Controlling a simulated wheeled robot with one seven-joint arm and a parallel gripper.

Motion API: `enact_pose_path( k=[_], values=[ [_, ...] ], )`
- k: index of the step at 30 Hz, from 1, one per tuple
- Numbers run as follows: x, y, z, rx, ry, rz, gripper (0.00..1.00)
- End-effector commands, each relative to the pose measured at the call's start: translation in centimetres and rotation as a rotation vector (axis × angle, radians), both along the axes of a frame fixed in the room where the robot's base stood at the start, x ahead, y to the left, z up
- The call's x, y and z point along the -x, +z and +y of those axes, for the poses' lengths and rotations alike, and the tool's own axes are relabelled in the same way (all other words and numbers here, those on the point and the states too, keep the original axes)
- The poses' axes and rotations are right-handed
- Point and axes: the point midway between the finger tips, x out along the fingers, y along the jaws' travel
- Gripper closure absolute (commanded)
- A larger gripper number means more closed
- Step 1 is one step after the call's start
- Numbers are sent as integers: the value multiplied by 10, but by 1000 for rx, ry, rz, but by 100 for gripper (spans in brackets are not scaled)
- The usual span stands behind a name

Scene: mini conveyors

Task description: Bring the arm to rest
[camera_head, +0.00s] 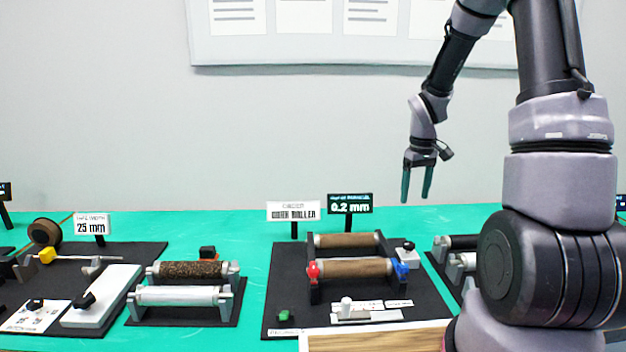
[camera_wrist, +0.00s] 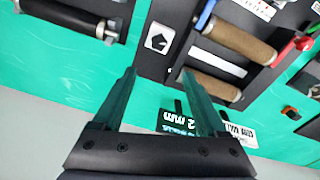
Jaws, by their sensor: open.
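My gripper (camera_head: 417,184) hangs in the air with its fingers pointing down, above the back right of the middle station. Its two dark green fingers are apart with nothing between them. In the wrist view my gripper (camera_wrist: 158,75) also shows open and empty, with the green table and the station's board beyond the fingertips. The rest of my arm rises at the right of the head view and hides part of the table there.
The middle black board (camera_head: 288,262) carries two brown rollers (camera_head: 350,267), red and blue knobs and a "0.2 mm" sign (camera_head: 350,204). A left board (camera_head: 110,320) holds a white block (camera_head: 103,296); a speckled roller (camera_head: 193,270) stands beside it. Bare green table (camera_head: 200,228) lies between.

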Motion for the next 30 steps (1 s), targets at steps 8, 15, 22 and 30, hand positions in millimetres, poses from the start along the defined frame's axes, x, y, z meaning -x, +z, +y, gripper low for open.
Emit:
enact_pose_path(
  k=[8,15,22,30],
  values=[
    [50,118,23,-30,-209,-177,25],
    [113,190,45,-130,-382,-318,25],
    [177,233,65,-274,-520,-429,25],
    [218,249,76,-389,-598,-480,25]
  ],
)
